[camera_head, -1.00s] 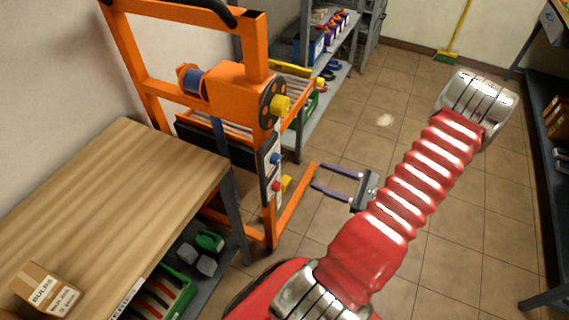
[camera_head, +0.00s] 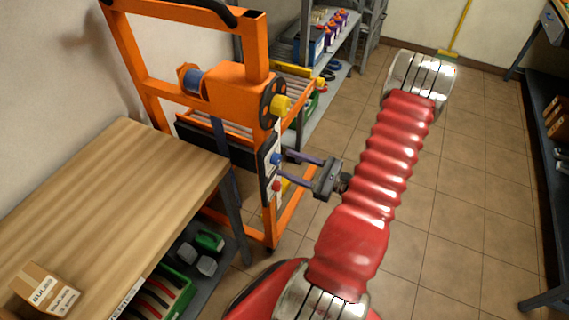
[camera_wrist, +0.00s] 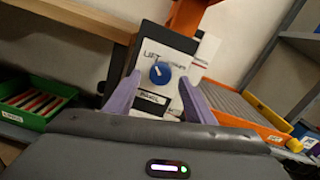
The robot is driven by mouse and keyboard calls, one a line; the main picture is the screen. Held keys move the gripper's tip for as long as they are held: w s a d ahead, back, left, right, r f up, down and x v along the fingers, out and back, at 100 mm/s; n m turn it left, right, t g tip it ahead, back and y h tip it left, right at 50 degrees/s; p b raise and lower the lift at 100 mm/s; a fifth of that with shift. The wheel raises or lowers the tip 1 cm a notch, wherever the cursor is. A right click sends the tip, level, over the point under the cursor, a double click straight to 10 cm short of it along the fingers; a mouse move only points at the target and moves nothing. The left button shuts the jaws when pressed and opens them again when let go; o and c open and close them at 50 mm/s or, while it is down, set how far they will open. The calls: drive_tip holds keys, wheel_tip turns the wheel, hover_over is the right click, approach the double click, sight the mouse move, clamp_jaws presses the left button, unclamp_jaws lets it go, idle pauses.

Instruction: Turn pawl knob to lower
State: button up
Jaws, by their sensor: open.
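The pawl knob (camera_wrist: 160,73) is a round blue knob with a white mark on its upper left part, below the word LIFT. It sits on a white panel (camera_wrist: 150,36) with a dark PAWL label under it; the lettering to its right is hard to read. In the head view the blue knob (camera_head: 277,159) is on the side of the orange lift frame. My gripper (camera_wrist: 160,81) is open, with one purple finger on each side of the knob in the wrist view. The fingers (camera_head: 282,163) reach the panel in the head view. I cannot tell whether they touch the knob.
A red knob (camera_head: 276,186) sits just below the blue one. A yellow knob (camera_head: 281,105) with a dark wheel is above. A wooden bench (camera_head: 110,190) stands at the left, and shelves (camera_head: 335,48) stand behind the frame. The tiled floor at right is clear.

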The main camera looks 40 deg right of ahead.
drive_tip(key=shift+x, duration=1)
drive_tip(key=shift+c, duration=0.2)
